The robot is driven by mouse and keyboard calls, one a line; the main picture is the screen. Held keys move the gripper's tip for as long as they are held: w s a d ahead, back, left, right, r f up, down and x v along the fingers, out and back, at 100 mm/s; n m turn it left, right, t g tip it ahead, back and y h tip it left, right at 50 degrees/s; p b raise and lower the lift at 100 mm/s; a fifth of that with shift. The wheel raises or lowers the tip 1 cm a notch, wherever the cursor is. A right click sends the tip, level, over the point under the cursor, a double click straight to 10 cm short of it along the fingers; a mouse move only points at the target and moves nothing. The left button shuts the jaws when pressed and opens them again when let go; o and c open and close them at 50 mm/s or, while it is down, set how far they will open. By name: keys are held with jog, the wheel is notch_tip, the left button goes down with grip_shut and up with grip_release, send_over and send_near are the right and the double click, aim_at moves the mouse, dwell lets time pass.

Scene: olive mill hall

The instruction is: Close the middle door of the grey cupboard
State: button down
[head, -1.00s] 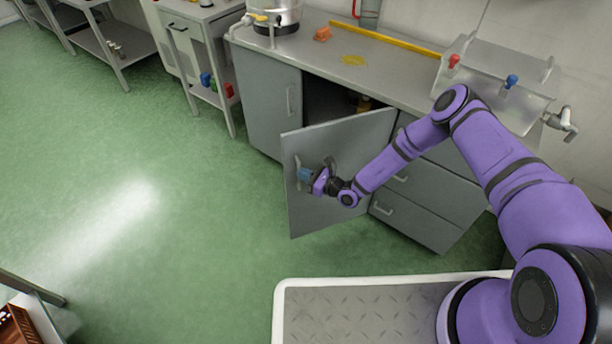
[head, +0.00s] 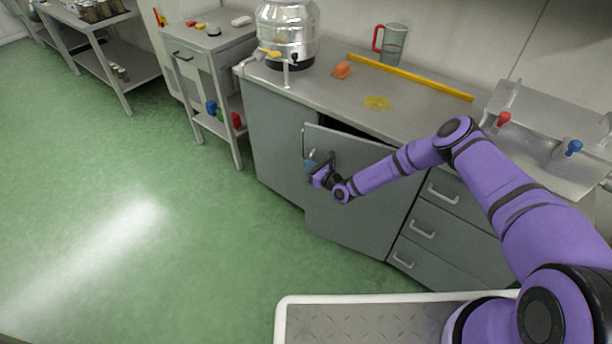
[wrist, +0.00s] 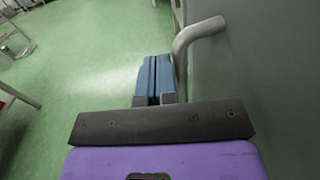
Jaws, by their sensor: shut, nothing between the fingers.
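The grey cupboard has a left door (head: 280,138), a middle door (head: 355,215) and a stack of drawers at the right. The middle door stands slightly ajar, with a dark gap along its top edge. Its bar handle (head: 304,146) is near its left edge. My gripper (head: 311,165) is shut and empty, at the outer face of the door beside the handle. In the wrist view my blue fingertips (wrist: 154,76) are together, close left of the curved handle (wrist: 190,45). The grey door face (wrist: 270,60) fills the right side. Whether the fingers touch the handle is unclear.
The worktop (head: 330,95) above holds a steel urn (head: 287,35), an orange block (head: 342,70), a yellow spill (head: 378,103) and a jug (head: 392,45). A small trolley (head: 212,60) stands left. The green floor (head: 130,200) in front is clear.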

jog(key=w+d+m+t+h, duration=0.1)
jog(key=w, duration=0.2)
jog(key=w+d+m+t+h, duration=0.1)
jog(key=w, duration=0.2)
jog(key=w+d+h, duration=0.1)
jog(key=w+d, duration=0.1)
jog(key=w, duration=0.1)
jog(key=shift+w+m+t+h, duration=0.1)
jog(key=shift+m+t+h, duration=0.3)
